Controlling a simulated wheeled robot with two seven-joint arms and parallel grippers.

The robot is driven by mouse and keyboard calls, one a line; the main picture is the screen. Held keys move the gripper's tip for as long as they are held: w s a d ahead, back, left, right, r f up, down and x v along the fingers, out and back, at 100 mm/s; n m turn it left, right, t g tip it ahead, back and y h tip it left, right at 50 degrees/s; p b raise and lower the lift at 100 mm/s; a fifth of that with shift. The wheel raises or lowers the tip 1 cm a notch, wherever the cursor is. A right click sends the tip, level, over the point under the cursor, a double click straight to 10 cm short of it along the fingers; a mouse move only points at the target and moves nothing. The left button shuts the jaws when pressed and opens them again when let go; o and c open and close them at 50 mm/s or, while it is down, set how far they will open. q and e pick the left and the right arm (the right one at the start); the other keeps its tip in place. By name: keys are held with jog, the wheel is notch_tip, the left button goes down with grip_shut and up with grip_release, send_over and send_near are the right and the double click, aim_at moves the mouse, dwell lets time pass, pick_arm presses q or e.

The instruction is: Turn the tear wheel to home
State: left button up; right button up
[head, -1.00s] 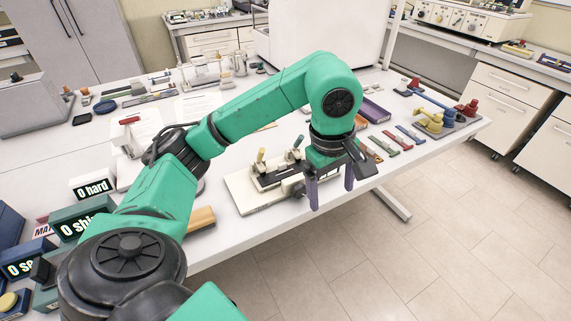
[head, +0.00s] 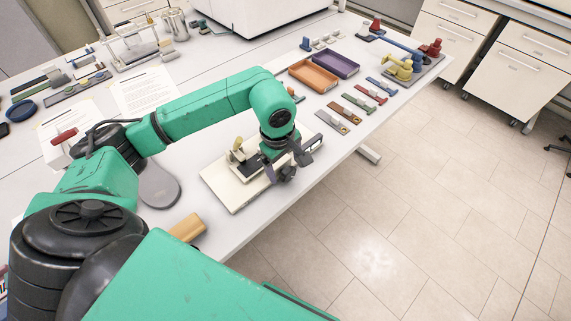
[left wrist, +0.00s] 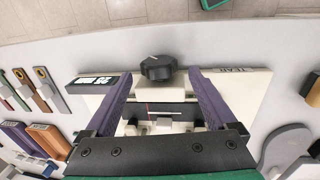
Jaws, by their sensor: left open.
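The tear tester is a cream base plate (head: 222,190) near the table's front edge, with a yellow-handled clamp (head: 238,148) on it. In the left wrist view, its black tear wheel (left wrist: 157,68) is a knob with a light pointer mark on top. A small dark display (left wrist: 92,81) is to the left of the wheel, and the word TEAR is printed on the base to the right. My left gripper (left wrist: 164,82) is open, its two purple fingers apart on either side of the wheel. In the head view the arm hides the wheel.
Orange (head: 313,76) and purple (head: 335,64) trays and several coloured strips lie to the right of the tester. A tan block (head: 187,228) lies at the front edge. A grey rounded plate (head: 158,186) is left of the tester. Floor is open beyond the front edge.

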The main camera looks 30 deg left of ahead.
aim_at(282, 176)
pick_arm(q)
jog(key=shift+w+d+f, duration=0.1)
jog(key=shift+f, duration=0.6)
jog(key=shift+d+f, duration=0.15)
jog(key=shift+f, duration=0.25)
jog(key=c, duration=1.4)
jog(key=shift+o, duration=0.2)
jog(key=shift+f+b, duration=0.2)
jog(key=shift+b, duration=0.25)
jog(key=t+b, duration=0.2)
jog(key=b, duration=0.5)
jog(key=t+h+b, duration=0.1)
jog(key=t+b, duration=0.1)
jog(key=b, duration=0.5)
jog(key=s+f+t+h+b, duration=0.1)
jog(key=t+b, duration=0.1)
jog(key=b, duration=0.5)
jog(key=shift+a, duration=0.2)
jog(key=shift+r+t+h+b, duration=0.3)
jog(key=shift+r+t+b, duration=0.1)
jog(key=shift+b, duration=0.35)
pick_arm(e)
notch_tip(282, 176, down, 23)
jog(key=a, duration=0.1)
jog(key=shift+w, duration=0.15)
